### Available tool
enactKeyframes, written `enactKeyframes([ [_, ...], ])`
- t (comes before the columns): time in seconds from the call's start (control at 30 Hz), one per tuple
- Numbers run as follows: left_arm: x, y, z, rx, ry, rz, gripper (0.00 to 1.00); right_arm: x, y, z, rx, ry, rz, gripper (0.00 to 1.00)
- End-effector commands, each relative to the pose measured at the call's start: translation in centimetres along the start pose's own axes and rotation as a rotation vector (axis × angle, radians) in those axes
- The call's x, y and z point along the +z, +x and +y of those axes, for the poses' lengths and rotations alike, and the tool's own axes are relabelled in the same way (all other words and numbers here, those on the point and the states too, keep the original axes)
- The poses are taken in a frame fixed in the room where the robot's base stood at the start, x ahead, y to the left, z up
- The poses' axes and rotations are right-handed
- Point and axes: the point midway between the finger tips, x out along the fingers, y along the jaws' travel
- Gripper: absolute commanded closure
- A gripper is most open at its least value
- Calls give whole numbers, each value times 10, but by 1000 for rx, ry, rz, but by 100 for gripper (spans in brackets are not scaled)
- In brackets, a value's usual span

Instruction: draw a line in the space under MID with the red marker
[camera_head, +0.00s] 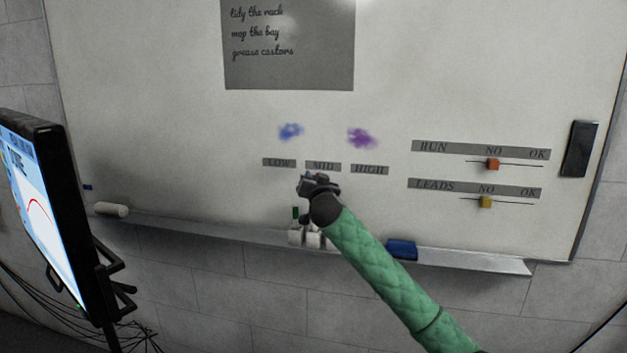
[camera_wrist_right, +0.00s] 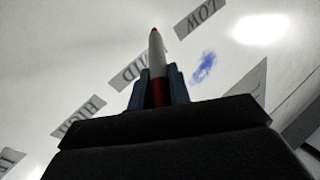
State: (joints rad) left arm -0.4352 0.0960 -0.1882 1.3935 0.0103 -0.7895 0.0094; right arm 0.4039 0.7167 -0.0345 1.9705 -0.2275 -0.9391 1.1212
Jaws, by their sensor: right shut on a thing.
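My right gripper (camera_head: 318,182) is in front of the whiteboard, just below the MID label (camera_head: 323,167). In the right wrist view its two fingers (camera_wrist_right: 158,90) are shut on the red marker (camera_wrist_right: 156,55), which has a white body, a red band and a red tip. The tip points away from the gripper toward the board; I cannot tell whether it touches. The MID label (camera_wrist_right: 130,72) shows left of the marker there. In the head view the gripper and green-sleeved arm hide the marker and part of the space under MID. My left gripper is not in view.
LOW (camera_head: 279,163) and HIGH (camera_head: 369,170) labels flank MID, with blue (camera_head: 290,131) and purple (camera_head: 361,138) smudges above. The tray (camera_head: 460,258) below bears a blue block (camera_head: 401,249) and white holders (camera_head: 296,236) with something green. A monitor (camera_head: 45,215) stands at left.

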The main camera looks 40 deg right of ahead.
Motion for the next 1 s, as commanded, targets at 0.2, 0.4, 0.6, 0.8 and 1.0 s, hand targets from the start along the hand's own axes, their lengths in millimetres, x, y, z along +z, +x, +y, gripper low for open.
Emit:
enactKeyframes([
  [0.2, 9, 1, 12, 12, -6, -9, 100, 0, 2, 1, 0, 1, 0, 100],
  [0.4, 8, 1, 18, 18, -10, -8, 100, 0, 5, 2, 0, 1, 0, 100],
  [0.6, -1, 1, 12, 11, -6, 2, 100, 0, 7, 3, 0, 1, 0, 100],
  [0.8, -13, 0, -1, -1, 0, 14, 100, 0, 9, 4, 0, 1, 0, 100],
  [1.0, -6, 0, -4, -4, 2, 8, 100, 0, 11, 5, 0, 1, -1, 100],
])
